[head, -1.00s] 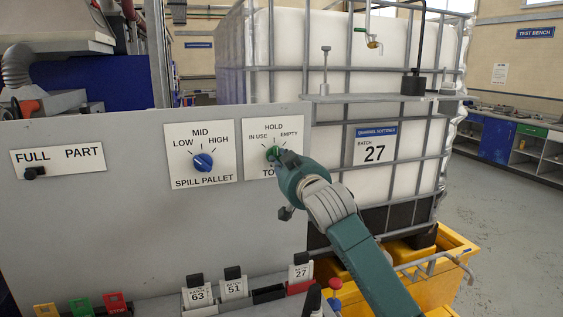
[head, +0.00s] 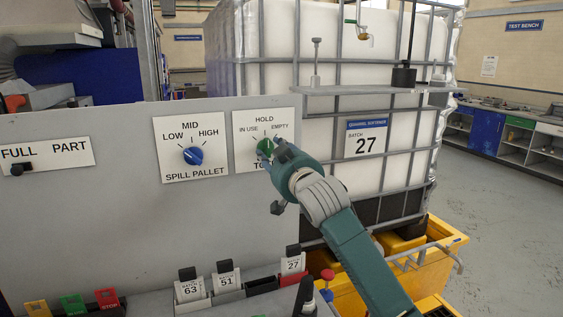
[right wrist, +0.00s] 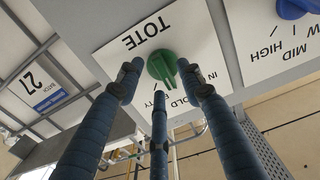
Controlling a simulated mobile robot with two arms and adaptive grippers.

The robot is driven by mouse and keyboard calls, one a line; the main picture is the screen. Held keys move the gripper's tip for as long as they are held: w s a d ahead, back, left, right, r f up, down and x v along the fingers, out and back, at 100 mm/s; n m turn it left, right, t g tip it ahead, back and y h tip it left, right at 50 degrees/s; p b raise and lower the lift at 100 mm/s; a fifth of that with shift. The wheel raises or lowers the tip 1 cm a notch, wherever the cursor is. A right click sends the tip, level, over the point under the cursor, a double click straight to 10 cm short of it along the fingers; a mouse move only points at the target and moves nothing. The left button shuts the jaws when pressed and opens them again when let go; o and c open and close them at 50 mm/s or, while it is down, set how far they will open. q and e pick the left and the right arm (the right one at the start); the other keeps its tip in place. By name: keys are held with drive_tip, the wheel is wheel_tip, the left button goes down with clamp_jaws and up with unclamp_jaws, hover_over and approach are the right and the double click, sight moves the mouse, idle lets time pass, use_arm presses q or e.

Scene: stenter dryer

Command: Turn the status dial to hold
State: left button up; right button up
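The status dial is a green knob (head: 265,147) on a white plate marked HOLD, IN USE and EMPTY, with TOTE below. In the head view my right gripper (head: 269,153) reaches it from the lower right and partly covers it. In the right wrist view the green knob (right wrist: 162,68) lies ahead of the spread fingers of the right gripper (right wrist: 160,84), which are apart around its near side. I cannot tell whether they touch it. The knob's exact pointing direction is unclear, partly hidden by a finger. My left gripper is not in view.
A blue SPILL PALLET dial (head: 193,156) sits left of the status dial. A black FULL/PART slider (head: 19,169) is farther left. Batch tags (head: 190,290) stand in holders below the panel. A large caged white tote (head: 310,60) stands behind, above a yellow pallet (head: 350,297).

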drive_tip(key=v, duration=1.1)
